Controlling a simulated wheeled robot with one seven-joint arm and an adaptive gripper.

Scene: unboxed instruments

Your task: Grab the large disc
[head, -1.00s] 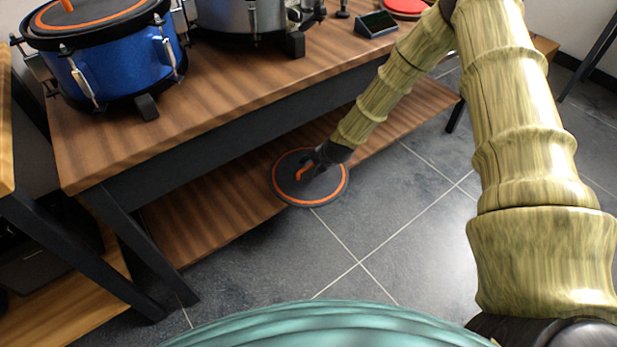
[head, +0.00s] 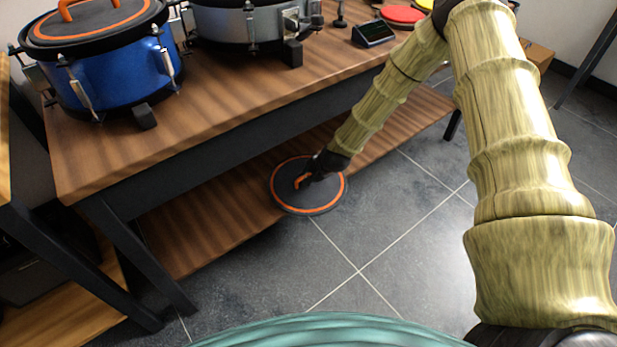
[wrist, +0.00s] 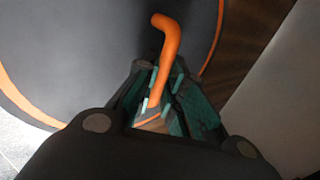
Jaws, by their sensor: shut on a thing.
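The large disc (head: 318,196) is dark grey with an orange ring near its rim and an orange handle at its middle. In the head view it is at the front edge of the low wooden shelf, partly out over the floor. My gripper (head: 303,181) is at the middle of the disc, shut on its handle. In the wrist view the bent orange handle (wrist: 168,50) runs between the fingers of my gripper (wrist: 160,98), and the grey disc face (wrist: 90,50) fills the upper left. I cannot tell whether the disc touches the shelf.
The wooden lower shelf (head: 215,222) lies under the table (head: 215,100). The tiled floor (head: 400,230) in front is clear.

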